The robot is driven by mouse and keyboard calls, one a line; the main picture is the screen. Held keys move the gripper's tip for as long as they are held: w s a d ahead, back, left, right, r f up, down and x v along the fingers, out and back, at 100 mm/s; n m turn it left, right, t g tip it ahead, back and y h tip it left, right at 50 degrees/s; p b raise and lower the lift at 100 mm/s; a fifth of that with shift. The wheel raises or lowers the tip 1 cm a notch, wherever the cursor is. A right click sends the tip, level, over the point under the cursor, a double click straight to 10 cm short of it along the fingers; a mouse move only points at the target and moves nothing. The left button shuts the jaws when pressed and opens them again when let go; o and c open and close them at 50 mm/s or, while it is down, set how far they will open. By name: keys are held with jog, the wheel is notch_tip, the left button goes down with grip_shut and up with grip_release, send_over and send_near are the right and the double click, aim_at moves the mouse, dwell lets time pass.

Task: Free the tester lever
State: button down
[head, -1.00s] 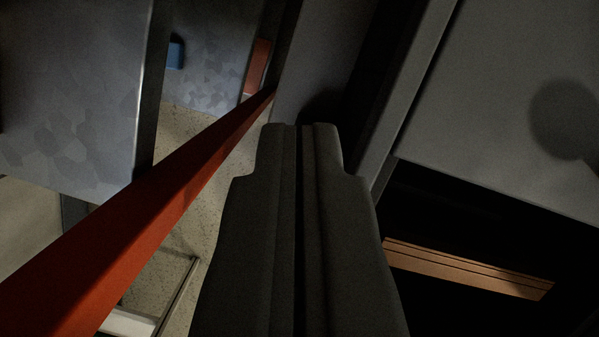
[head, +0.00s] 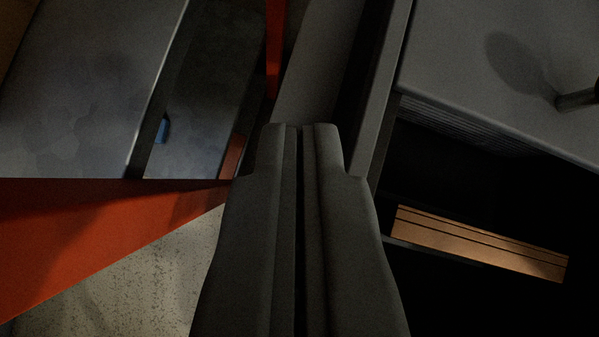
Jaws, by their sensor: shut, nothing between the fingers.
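My gripper (head: 301,128) is shut, with nothing between its fingers. It points away from the camera in the middle of the head view, towards a grey upright panel (head: 318,62). I cannot make out the tester lever for certain. A short dark rod (head: 576,101) sticks out over the grey surface at the far right, and I cannot tell what it belongs to. A red-orange bar (head: 90,225) runs from the left edge to the left side of my gripper. I cannot tell whether it touches the gripper.
A grey panel (head: 75,85) fills the upper left, with a small blue object (head: 162,128) beside it. A grey top surface (head: 480,65) lies at the upper right over a dark recess with a brown slatted piece (head: 480,243). Speckled floor (head: 150,275) shows at the lower left.

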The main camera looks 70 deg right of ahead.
jog(key=s+a+f+t+h, duration=0.1)
jog(key=s+a+f+t, duration=0.2)
jog(key=s, duration=0.6)
jog(key=shift+f, duration=1.15)
jog(key=shift+s+a, duration=0.15)
notch_tip(320, 180, up, 4)
jog(key=w, duration=0.2)
jog(key=s+a+r, duration=0.2)
jog(key=s, duration=0.7)
jog(key=shift+a+r, duration=0.2)
jog(key=shift+a, duration=0.2)
